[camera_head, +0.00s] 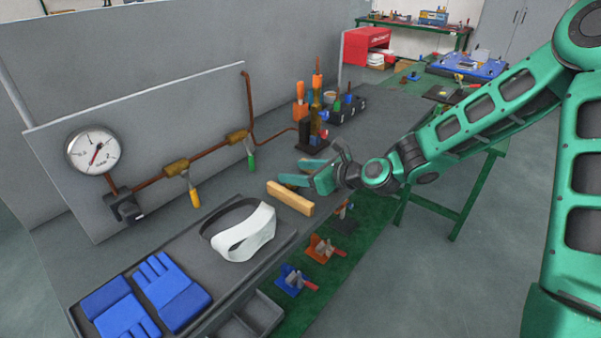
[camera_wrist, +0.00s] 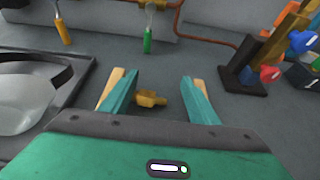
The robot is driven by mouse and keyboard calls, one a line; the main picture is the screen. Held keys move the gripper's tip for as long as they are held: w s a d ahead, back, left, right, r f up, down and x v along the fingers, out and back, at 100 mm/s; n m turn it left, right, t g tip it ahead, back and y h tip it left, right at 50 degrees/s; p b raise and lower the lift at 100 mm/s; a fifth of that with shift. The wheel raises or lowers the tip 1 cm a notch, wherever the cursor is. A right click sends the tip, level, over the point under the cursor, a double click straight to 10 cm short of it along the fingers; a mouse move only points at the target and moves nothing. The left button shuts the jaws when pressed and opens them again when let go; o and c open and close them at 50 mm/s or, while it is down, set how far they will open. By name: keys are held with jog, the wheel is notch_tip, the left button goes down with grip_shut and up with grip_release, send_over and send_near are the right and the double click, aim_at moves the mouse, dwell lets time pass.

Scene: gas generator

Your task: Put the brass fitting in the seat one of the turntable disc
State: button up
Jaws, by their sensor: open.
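The brass fitting (camera_wrist: 150,98) is a small brass-coloured piece lying on the grey bench top. In the wrist view it sits between my two spread teal fingers, nearer the left one. In the head view my gripper (camera_head: 294,172) is low over the bench and hides the fitting. My gripper also shows in the wrist view (camera_wrist: 158,77), open and empty. I cannot make out the turntable disc or its seat one in either view.
A tan bar (camera_head: 290,198) lies close beside my fingers near the bench edge. A tray with a white visor (camera_head: 247,236) and blue gloves (camera_head: 170,292) is at the front left. A tool stand (camera_head: 312,138) stands behind my gripper. Copper pipework with valves runs along the back panel.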

jog(key=shift+r, duration=0.45)
jog(key=v, duration=1.2)
jog(key=shift+r, duration=0.1)
